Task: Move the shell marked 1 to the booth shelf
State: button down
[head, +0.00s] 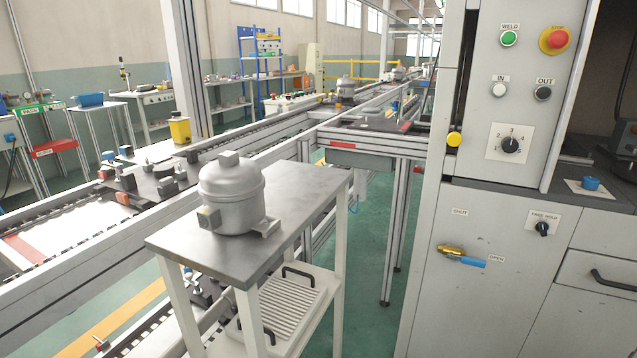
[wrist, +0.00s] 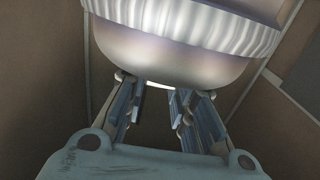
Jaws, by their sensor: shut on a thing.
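My gripper (wrist: 158,88) shows only in the wrist view. Its fingers are closed in at the underside of a rounded pale metal body (wrist: 165,62) with a ribbed band, at the top of the picture. No number shows on this body, so I cannot tell whether it is the shell marked 1. In the head view a grey domed compressor shell (head: 232,196) stands upright on a small metal-topped stand (head: 290,190). I cannot read a number on it. The welding booth (head: 500,225) stands at the right; I cannot make out its shelf.
A conveyor line (head: 90,210) runs behind the stand, with another shell (head: 345,88) farther along. A ribbed tray (head: 280,308) lies on the stand's lower level. The booth front has buttons, a dial and a blue-handled valve (head: 462,256). Green floor is open between stand and booth.

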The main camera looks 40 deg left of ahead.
aim_at(299, 179)
jog(key=u, duration=0.35)
jog(key=k, duration=1.45)
jog(key=u, duration=0.9)
jog(key=i, duration=0.5)
